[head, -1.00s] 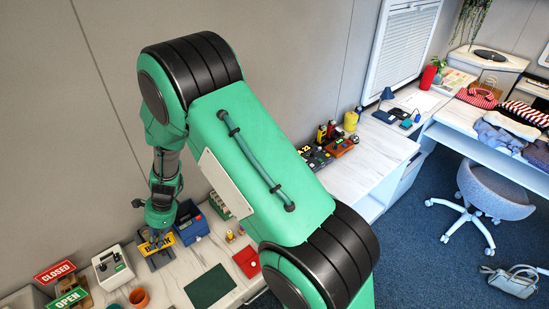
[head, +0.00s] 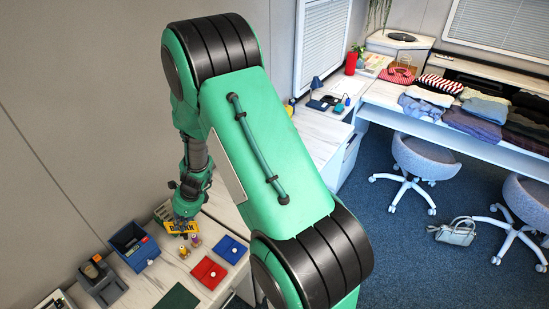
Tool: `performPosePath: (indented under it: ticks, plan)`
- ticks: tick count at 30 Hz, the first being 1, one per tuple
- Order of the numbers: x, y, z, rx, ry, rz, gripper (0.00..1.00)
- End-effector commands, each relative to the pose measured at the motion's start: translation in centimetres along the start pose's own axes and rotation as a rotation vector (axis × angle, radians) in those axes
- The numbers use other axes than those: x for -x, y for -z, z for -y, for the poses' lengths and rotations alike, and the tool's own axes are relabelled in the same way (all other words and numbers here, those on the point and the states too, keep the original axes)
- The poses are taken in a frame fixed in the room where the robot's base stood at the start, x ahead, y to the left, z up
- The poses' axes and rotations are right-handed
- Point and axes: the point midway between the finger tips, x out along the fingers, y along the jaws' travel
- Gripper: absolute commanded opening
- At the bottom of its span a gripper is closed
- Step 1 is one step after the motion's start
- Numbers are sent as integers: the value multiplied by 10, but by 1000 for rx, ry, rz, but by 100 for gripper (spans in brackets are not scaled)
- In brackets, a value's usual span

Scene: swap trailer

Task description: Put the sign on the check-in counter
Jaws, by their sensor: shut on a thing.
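A yellow sign with dark lettering (head: 181,229) is held in my gripper (head: 186,214), which is shut on it. The letters are too small to read fully. It hangs over or just above the white counter (head: 222,208), beside small bottles; I cannot tell whether it touches anything. My own green arm hides much of the counter behind and to the right. I cannot tell which surface is the check-in counter.
A blue bin (head: 134,246) and a grey stand (head: 103,279) are left of my gripper. Red (head: 208,273) and blue (head: 231,249) pads lie at right. Folded clothes (head: 440,95) cover a far table. Grey chairs (head: 425,156) stand on open blue carpet.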

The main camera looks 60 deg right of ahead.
Motion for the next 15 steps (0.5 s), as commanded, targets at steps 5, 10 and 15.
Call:
performPosePath:
  ticks: [5, 10, 15]
  plan:
    - [14, 46, 22, -120, 52, -1, 0]
    - [28, 91, 38, -233, 99, -4, 0]
    - [42, 137, 49, -347, 148, -7, 0]
